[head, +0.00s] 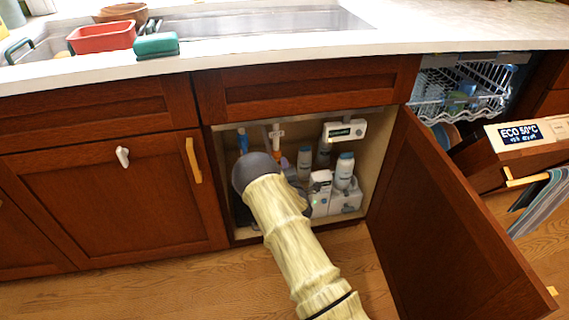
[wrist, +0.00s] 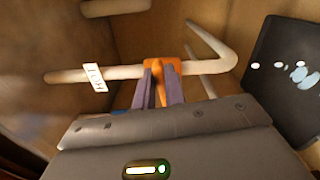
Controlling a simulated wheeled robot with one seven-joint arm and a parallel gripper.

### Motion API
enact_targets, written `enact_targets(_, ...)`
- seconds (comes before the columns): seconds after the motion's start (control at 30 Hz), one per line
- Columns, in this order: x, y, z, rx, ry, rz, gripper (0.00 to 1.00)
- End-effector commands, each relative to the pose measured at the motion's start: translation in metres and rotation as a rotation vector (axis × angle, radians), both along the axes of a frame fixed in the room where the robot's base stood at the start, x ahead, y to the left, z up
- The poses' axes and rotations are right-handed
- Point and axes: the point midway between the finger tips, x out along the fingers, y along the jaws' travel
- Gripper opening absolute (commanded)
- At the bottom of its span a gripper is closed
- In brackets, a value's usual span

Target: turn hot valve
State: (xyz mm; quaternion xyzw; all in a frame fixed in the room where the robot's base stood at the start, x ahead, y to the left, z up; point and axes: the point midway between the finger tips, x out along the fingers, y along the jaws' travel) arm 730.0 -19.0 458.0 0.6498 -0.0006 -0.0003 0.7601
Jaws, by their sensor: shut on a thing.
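The hot valve (wrist: 163,66) is orange and sits on a pale pipe in the wrist view. A white tag (wrist: 95,78) hangs on the same pipe to its left and seems to read HOT. My gripper (wrist: 161,82) has its two grey-purple fingers on either side of the orange handle, shut on it. In the head view my arm reaches into the open cabinet under the sink. It hides my gripper there, and only a small orange patch shows beside the arm.
A blue valve (head: 242,142) is at the cabinet's left. White bottles (head: 345,170) and a white unit (head: 320,192) stand to the right of my arm. The cabinet door (head: 440,225) hangs open at the right, near the open dishwasher (head: 520,140). A dark panel (wrist: 285,75) is at right in the wrist view.

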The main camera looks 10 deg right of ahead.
Motion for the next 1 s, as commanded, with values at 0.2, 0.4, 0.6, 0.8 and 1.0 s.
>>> enact_targets(0.2,-0.0016,0.0027,-0.0057,0.118,0.009,0.006,0.00)
enact_targets(0.4,-0.0016,0.0034,-0.0069,0.166,0.009,0.007,0.00)
enact_targets(0.6,-0.0016,0.0040,-0.0074,0.176,0.009,0.007,0.00)
enact_targets(0.8,-0.0017,0.0043,-0.0076,0.176,0.009,0.008,0.00)
enact_targets(1.0,-0.0011,0.0032,-0.0062,0.174,0.006,0.005,0.34)
